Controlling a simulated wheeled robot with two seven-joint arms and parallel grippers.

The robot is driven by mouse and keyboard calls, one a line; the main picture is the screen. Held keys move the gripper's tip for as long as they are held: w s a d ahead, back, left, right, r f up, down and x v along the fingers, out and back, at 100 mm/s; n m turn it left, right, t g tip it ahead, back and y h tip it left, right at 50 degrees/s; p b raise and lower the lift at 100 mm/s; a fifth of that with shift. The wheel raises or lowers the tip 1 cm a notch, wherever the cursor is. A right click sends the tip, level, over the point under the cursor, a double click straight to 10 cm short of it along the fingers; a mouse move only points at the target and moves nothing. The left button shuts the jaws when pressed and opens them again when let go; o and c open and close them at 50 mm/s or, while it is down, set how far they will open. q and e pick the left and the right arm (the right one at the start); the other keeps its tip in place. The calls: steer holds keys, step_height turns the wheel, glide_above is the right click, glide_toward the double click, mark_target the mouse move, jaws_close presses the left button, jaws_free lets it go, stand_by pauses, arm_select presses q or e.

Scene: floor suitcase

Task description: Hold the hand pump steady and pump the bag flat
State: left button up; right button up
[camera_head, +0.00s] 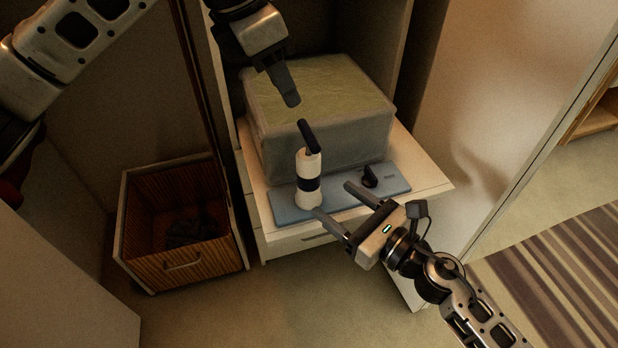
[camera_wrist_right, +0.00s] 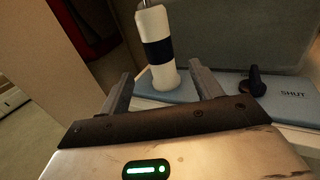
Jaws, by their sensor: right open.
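The white hand pump (camera_head: 308,180) with a dark band and dark T-handle (camera_head: 309,136) stands upright on a blue-grey board. The bag (camera_head: 335,125), a large translucent block, stands full behind it. My right gripper (camera_head: 332,199) is open in front of the pump, its fingers pointing toward it. In the right wrist view the pump (camera_wrist_right: 158,50) shows beyond and between the two fingertips, apart from them as far as I can tell. My left gripper (camera_head: 291,98) is above the bag, pointing down near the handle; its fingers look close together, but their gap is hidden.
The blue-grey board (camera_head: 345,199) carries a small black knob (camera_head: 370,177); "SHUT" is printed beside the knob (camera_wrist_right: 256,82) in the right wrist view. It lies on a white drawer unit (camera_head: 425,183) between cabinet walls. A wooden bin (camera_head: 140,248) stands at the left.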

mark_target(317, 187)
steer(key=x, duration=0.8)
steer(key=shift+w+a, duration=0.2)
steer(key=shift+w, duration=0.05)
steer(key=c, duration=1.2)
